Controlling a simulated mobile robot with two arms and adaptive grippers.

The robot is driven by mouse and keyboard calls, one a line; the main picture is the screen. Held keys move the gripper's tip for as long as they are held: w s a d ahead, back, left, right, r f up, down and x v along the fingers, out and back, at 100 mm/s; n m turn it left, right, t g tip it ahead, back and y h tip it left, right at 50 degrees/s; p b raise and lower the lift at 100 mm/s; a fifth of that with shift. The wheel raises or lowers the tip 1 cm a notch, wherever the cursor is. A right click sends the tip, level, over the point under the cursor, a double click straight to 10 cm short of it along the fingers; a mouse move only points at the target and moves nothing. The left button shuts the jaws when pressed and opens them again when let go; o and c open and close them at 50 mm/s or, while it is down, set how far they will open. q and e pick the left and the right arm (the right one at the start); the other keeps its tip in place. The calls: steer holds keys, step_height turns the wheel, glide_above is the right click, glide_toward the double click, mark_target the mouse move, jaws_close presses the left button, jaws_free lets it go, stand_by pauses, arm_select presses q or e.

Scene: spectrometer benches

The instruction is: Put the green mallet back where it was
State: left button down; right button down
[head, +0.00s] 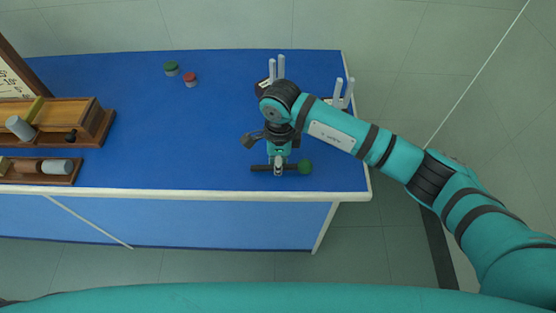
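The green mallet has a round green head (305,167) and a dark handle (258,168). It lies sideways across the picture near the front edge of the blue bench, its head to the right. My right gripper (278,170) points down over the middle of the handle, and its narrow fingers appear closed on it. The fingers hide that part of the handle. I cannot tell whether the mallet touches the bench or is held just above it. My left gripper is out of view.
Wooden stands (92,128) (75,172) with grey cylinders are at the left of the blue bench (190,135). A green-topped jar (171,69) and a red-topped jar (191,80) stand behind. Upright pale prongs (281,68) (344,95) rise near my arm. The bench middle is clear.

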steer(key=shift+f, duration=0.25)
steer(key=shift+f, duration=0.1)
steer(key=shift+f, duration=0.15)
steer(key=c, duration=1.3)
jaws_free()
